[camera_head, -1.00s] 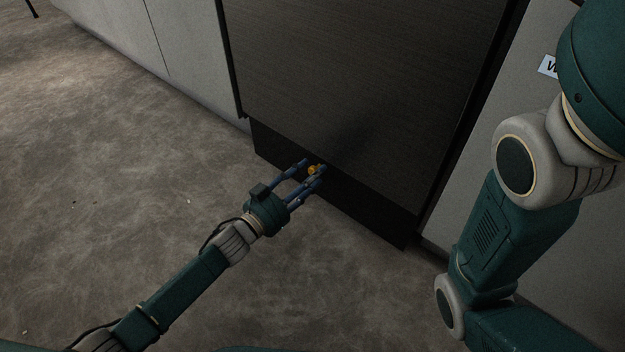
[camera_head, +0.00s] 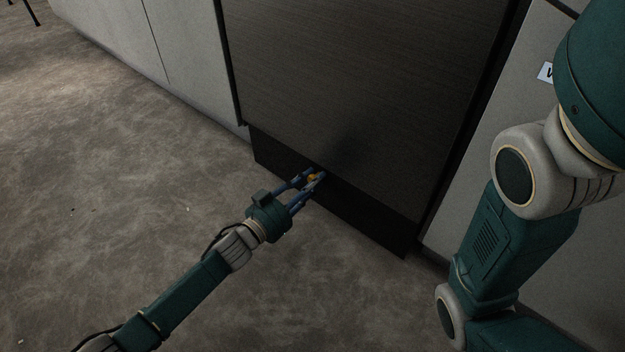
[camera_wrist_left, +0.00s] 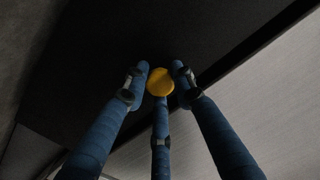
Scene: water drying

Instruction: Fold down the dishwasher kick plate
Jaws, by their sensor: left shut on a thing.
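The dishwasher's kick plate (camera_head: 350,211) is the dark strip below the brown door panel. It stands upright in its place, and it fills the dark upper part of the left wrist view (camera_wrist_left: 150,30). A small yellow knob (camera_head: 312,177) is near the kick plate's top edge, and it shows in the left wrist view (camera_wrist_left: 160,82) as a round yellow disc. My left gripper (camera_head: 314,179) is shut on the yellow knob, its blue fingers around it. In the head view the fingers partly cover the knob. My right gripper is not in view; only my right arm shows.
The dishwasher door (camera_head: 360,90) rises above the kick plate. Pale cabinet fronts (camera_head: 120,40) stand on the left and on the right (camera_head: 520,130). A white label (camera_head: 545,72) is on the right cabinet. The grey floor (camera_head: 130,180) in front is clear.

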